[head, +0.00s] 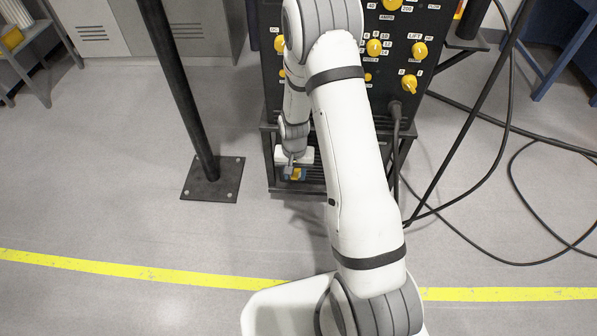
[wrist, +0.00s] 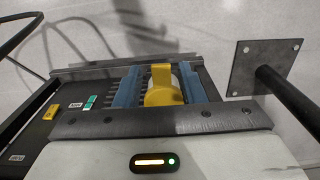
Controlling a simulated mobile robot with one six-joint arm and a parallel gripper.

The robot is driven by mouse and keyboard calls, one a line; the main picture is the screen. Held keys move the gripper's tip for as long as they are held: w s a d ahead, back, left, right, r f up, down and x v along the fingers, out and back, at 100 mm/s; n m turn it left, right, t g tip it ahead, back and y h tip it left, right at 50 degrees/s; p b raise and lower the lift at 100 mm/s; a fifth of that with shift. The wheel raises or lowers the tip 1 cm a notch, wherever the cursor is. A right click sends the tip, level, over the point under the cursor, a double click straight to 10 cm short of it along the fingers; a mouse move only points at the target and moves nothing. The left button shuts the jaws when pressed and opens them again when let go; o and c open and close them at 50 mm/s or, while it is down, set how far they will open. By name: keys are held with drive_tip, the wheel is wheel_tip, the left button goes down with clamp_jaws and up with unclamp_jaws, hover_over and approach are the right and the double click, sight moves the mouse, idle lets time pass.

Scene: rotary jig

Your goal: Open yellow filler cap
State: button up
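The yellow filler cap (wrist: 163,90) shows in the wrist view as a round knob with a raised tab, low on the dark machine (wrist: 30,130). My gripper (wrist: 160,72) has its two blue fingers on either side of the cap. The fingers stand apart; a small gap shows at the cap's left, and the right finger is close to its edge. I cannot tell whether that finger touches. In the head view my gripper (head: 295,175) is low at the machine's front, and my arm hides much of the area.
A black post on a square floor plate (head: 212,178) stands just left of the machine; the plate (wrist: 268,68) is at right in the wrist view. The machine's panel has several yellow knobs (head: 410,83). Black cables (head: 500,160) loop over the floor at right.

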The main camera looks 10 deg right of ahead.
clamp_jaws()
drive_tip(key=shift+d, duration=0.1)
